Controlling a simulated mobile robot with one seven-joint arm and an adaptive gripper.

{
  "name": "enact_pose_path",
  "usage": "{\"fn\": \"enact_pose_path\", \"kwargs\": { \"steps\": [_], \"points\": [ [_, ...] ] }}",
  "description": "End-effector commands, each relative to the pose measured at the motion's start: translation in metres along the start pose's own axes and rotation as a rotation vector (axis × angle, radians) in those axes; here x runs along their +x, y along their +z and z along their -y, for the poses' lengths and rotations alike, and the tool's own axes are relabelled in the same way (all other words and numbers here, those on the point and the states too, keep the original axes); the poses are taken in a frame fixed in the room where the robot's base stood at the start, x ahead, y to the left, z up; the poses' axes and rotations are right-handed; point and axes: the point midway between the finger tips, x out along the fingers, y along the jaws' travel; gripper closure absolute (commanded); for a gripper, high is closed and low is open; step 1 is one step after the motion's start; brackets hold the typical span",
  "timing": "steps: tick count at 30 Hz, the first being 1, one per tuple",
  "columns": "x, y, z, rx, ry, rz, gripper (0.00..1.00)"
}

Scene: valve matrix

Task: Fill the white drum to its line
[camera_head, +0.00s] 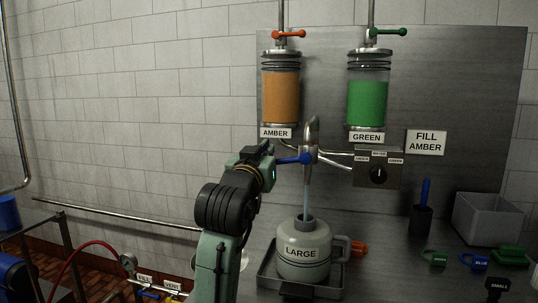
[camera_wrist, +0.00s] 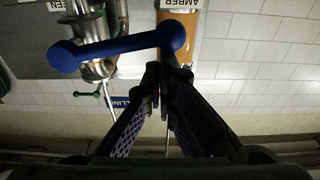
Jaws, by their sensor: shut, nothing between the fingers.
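A pale grey-white drum labelled LARGE (camera_head: 303,253) stands upright under the steel spout (camera_head: 310,135), a funnel-like neck on top. A thin pale bluish stream (camera_head: 306,198) runs from the spout into the neck. The drum's fill line and level cannot be made out. A blue lever (camera_head: 292,160) with ball ends sits on the spout; it also shows in the wrist view (camera_wrist: 120,48). My gripper (camera_head: 270,150) is beside the lever's left end. In the wrist view my gripper (camera_wrist: 163,70) is shut and empty, fingertips close to the lever's ball; contact is unclear.
Amber (camera_head: 281,97) and green (camera_head: 367,103) tanks hang above. The selector knob (camera_head: 378,175) points roughly upward; a sign (camera_head: 426,142) reads FILL AMBER. The drum stands in a tray (camera_head: 266,278). At right are a grey bin (camera_head: 486,218), a blue-handled tool (camera_head: 424,197) and coloured tags.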

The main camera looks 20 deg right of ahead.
Motion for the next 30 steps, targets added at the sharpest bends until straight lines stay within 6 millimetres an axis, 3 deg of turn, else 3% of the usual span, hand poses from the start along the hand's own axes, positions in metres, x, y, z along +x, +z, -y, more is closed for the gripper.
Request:
{"fn": "enact_pose_path", "kwargs": {
  "steps": [1,6,12,18,30],
  "points": [
    [-0.019,0.007,-0.001,0.005,-0.001,-0.011,1.00],
    [-0.057,0.005,-0.005,0.005,-0.001,-0.011,1.00],
    [-0.086,0.002,-0.007,0.004,-0.001,-0.010,1.00],
    [-0.096,0.001,-0.008,0.003,0.000,-0.008,1.00],
    [-0.096,0.001,-0.008,0.003,-0.001,-0.007,1.00]
  ]
}}
